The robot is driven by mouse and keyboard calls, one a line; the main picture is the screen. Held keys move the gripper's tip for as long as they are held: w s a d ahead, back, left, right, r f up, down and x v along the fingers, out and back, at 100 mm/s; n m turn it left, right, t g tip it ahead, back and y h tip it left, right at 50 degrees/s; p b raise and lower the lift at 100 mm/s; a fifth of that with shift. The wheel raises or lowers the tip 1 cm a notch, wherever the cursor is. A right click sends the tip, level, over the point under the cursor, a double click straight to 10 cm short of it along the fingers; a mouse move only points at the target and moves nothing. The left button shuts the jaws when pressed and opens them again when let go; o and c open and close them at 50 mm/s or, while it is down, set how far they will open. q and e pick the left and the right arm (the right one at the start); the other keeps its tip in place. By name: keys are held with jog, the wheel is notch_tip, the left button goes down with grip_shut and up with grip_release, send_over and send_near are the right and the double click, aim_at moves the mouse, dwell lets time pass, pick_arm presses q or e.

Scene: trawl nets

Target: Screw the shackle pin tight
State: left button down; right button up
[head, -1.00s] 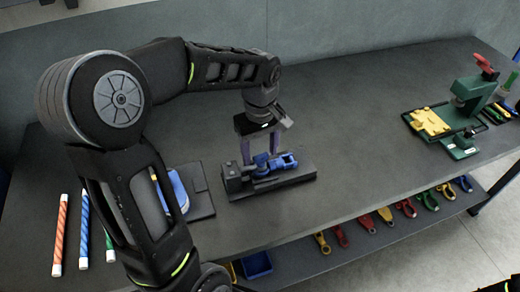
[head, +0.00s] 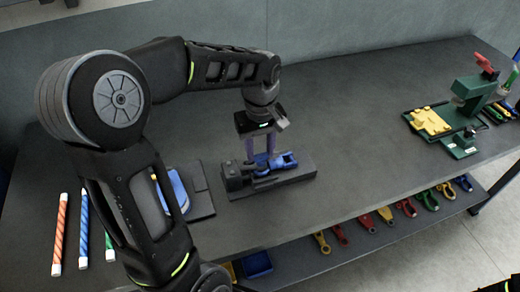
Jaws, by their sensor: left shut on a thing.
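A blue shackle (head: 284,160) lies in a dark holding fixture (head: 290,177) on the workbench. My left gripper (head: 261,156) reaches down over the fixture from above. Its fingers are shut at the left part of the shackle, where the pin sits. The pin itself is mostly hidden by the fingers and too small to make out. My right gripper does not show; only a dark bit of an arm is at the lower right corner.
A green press (head: 470,105) with a yellow block (head: 430,121) stands at the right. Striped rods (head: 60,235) lie at the left. A blue item on a dark plate (head: 201,205) is left of the fixture. Several coloured shackles (head: 385,215) lie on the lower shelf.

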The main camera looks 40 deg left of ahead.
pick_arm(q)
jog(key=c, duration=0.9)
grip_release()
notch_tip(320, 180, up, 8)
jog(key=shift+f+b, duration=0.1)
jog(key=shift+b, duration=0.3)
